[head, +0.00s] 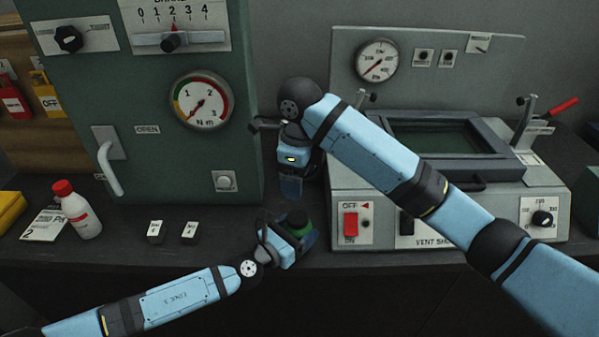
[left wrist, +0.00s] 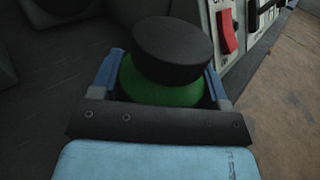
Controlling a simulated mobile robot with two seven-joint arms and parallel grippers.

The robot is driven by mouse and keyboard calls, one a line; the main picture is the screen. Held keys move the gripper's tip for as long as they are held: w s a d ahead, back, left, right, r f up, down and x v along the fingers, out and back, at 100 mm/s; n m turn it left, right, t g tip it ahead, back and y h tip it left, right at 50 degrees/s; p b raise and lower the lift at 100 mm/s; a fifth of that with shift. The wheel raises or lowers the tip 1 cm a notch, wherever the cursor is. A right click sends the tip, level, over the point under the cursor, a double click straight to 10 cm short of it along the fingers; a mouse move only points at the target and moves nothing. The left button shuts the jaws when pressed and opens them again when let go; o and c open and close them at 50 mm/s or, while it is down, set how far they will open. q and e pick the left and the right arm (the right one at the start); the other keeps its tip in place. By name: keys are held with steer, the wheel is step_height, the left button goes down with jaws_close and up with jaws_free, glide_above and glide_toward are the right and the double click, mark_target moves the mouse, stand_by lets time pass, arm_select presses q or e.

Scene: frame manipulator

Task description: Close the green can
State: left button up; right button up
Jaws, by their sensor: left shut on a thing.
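The green can (head: 303,230) stands near the front edge of the dark bench, and it also shows in the left wrist view (left wrist: 160,90). A black lid (left wrist: 172,50) sits on top of it, looking slightly off-centre in the left wrist view; I cannot tell whether it is fastened. My left gripper (head: 302,240) is shut around the can, with one blue finger on each side. My right gripper (head: 291,188) points down just behind the can, apart from it. Its fingers overlap in the head view, so its opening is unclear.
A green cabinet (head: 150,90) with a gauge stands at the left. A grey machine (head: 450,215) with a framed top stands at the right. A white bottle with a red cap (head: 77,210) and two small labelled blocks (head: 190,232) are on the bench left of the can.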

stand_by(0.3)
arm_select(q)
steer(key=o, duration=1.8)
steer(key=b+v, duration=0.1)
steer(key=v, duration=1.3)
steer(key=shift+d, duration=0.1)
